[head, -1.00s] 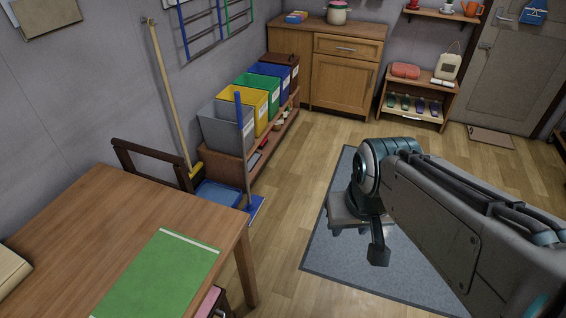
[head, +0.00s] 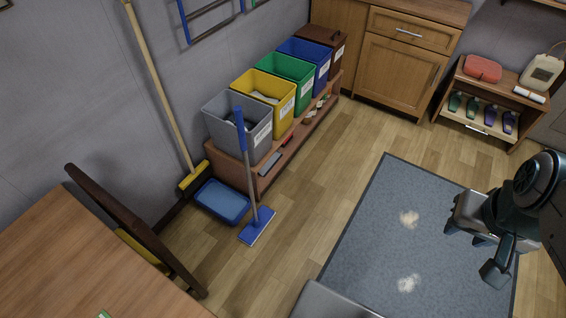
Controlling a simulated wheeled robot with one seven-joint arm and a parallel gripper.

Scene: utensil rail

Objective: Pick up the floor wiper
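The floor wiper (head: 249,170) stands nearly upright on the wood floor, with a blue upper grip, a grey pole and a flat blue head (head: 257,226). Its upper part is in front of the grey bin, and its head is on the floor just right of a blue tray. My gripper (head: 464,238) is at the right in the head view, above the grey mat and well apart from the wiper. Its fingers look spread with nothing between them, though they are small and partly hidden by my wrist.
A yellow-headed broom (head: 155,95) leans on the wall beside the blue tray (head: 221,202). Several coloured bins (head: 264,97) stand on a low shelf behind the wiper. A chair (head: 135,230) and a wooden table (head: 60,255) are at the left. Floor between the wiper and mat (head: 375,225) is clear.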

